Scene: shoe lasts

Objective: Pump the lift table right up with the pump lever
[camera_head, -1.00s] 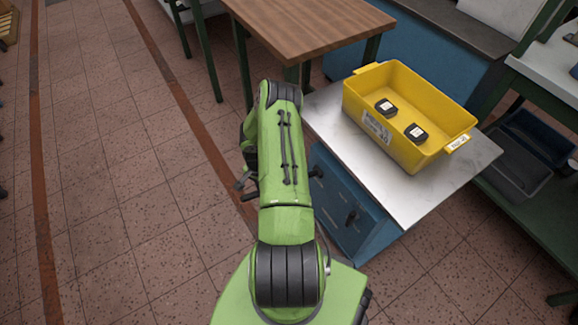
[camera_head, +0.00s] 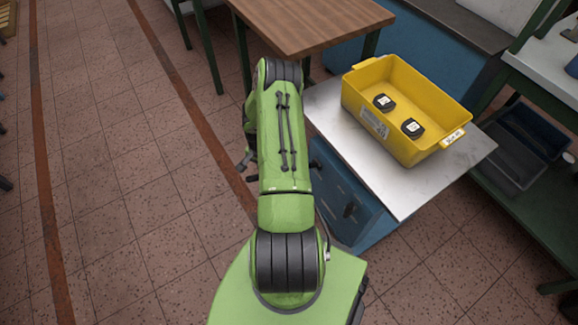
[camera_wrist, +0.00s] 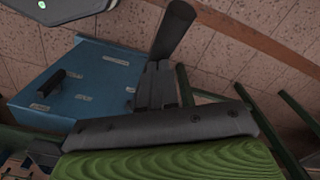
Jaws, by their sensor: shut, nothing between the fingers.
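My gripper is mostly hidden by my green arm in the head view. In the wrist view its grey fingers (camera_wrist: 160,75) are shut and hold nothing. A dark bar (camera_wrist: 175,30) extends beyond the fingers; I cannot tell whether it is the pump lever, or whether they touch. The blue cabinet (camera_wrist: 85,85) is beyond the fingers to the left, with a black handle and pale labels. In the head view this cabinet (camera_head: 340,200) stands right of my arm under a pale top. I cannot clearly identify the lift table or its height.
A yellow bin (camera_head: 440,95) with two dark, white-labelled pieces sits on the pale top (camera_head: 405,190). A wooden table (camera_head: 310,25) stands behind my arm. A green-framed shelf holding dark trays (camera_head: 530,140) is at the right. The tiled floor at left is clear.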

